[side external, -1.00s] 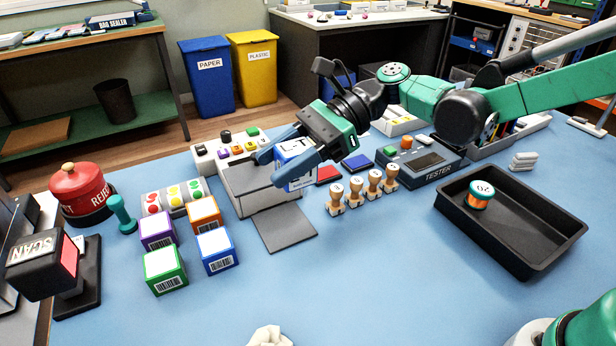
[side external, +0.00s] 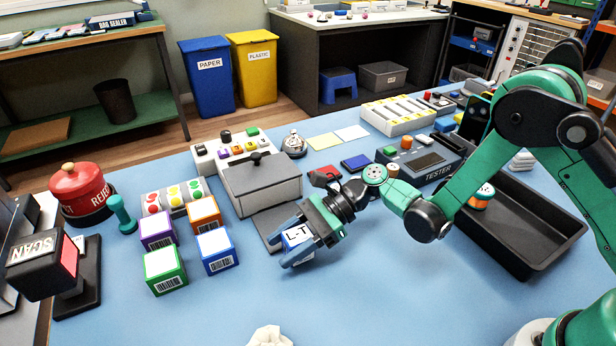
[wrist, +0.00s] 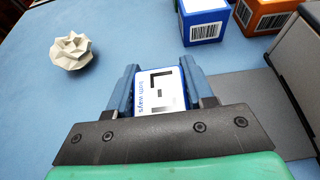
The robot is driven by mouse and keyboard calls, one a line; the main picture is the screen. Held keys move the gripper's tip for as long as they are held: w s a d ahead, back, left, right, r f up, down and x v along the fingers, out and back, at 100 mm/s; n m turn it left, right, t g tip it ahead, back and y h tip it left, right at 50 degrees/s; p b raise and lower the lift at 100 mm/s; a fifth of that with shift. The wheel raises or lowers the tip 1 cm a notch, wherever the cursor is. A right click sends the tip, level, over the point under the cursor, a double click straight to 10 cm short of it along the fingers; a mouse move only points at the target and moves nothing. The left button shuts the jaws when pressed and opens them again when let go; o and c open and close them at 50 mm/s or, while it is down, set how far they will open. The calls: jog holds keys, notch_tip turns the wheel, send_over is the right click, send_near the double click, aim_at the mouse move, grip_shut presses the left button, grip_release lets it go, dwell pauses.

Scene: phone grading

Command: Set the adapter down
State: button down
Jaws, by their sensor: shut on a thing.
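A grey box (side external: 262,186) and its flat grey plate (side external: 262,222) are just behind. Several coloured cubes, including a blue one (side external: 218,252), stand to the left. A black tray (side external: 535,262) is at right. A crumpled white object (side external: 269,336) lies near the front edge.

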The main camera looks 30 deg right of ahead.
jog(key=shift+f, duration=0.15)
jog(key=shift+c, duration=1.7)
grip_release()
